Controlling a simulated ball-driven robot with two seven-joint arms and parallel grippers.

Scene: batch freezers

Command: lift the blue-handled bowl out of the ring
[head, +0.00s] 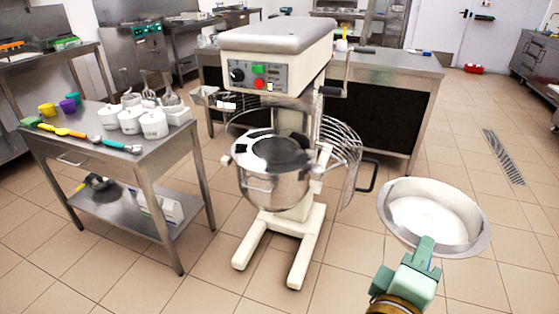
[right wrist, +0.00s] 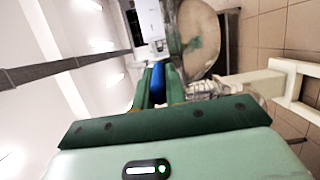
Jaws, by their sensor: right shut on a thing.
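A wide steel bowl (head: 398,203) with a pale inside is at the right of the head view, held in the air well apart from the mixer. My right gripper (head: 424,258) is at its near edge, shut on its handle. In the right wrist view the blue handle (right wrist: 158,80) shows between the green fingers (right wrist: 155,92), with the bowl (right wrist: 203,22) beyond. A second steel bowl (head: 272,188) sits in the cream mixer (head: 276,72), under the wire guard ring (head: 343,140). My left gripper is not in view.
A steel table (head: 85,158) on the left carries white tubs (head: 130,119), coloured cups and long-handled tools. A counter (head: 390,72) stands behind the mixer. Tiled floor is open to the right, with a drain grate (head: 503,157).

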